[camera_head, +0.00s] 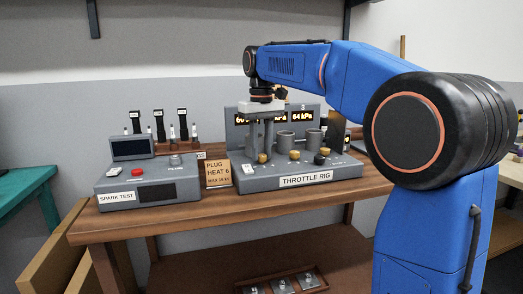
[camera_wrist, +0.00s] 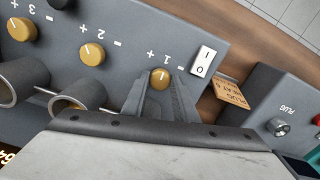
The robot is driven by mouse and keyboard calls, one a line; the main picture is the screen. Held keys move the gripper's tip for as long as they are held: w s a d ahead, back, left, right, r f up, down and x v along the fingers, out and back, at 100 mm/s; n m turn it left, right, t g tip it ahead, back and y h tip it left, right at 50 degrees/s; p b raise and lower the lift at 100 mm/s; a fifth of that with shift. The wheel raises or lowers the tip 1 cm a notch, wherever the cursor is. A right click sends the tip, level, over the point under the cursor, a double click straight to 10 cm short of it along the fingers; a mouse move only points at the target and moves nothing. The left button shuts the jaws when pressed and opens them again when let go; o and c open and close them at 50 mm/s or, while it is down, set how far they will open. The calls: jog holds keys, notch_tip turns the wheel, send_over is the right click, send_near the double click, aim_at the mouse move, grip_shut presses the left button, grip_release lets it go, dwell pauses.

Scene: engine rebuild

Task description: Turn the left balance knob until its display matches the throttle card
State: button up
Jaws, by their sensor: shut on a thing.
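The throttle rig (camera_head: 305,179) is a grey console on the bench. Its left balance knob (camera_wrist: 160,76), brass and marked 1, shows in the wrist view; it also shows in the head view (camera_head: 263,158). My gripper (camera_wrist: 159,88) reaches down over this knob, its fingers shut on it. The right display (camera_head: 303,115) reads 64 kPa; the middle one is partly covered. I cannot make out the throttle card.
Knobs 2 (camera_wrist: 92,54) and 3 (camera_wrist: 22,29), a black knob (camera_head: 319,159) and upright metal cylinders (camera_head: 285,142) are close by. A white rocker switch (camera_wrist: 203,61) is beside knob 1. A plug heat card (camera_head: 216,173) and the spark test box (camera_head: 150,183) stand to the left.

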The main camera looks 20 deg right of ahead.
dwell(0.3)
jog(key=o, duration=1.1)
jog(key=shift+c, duration=0.2)
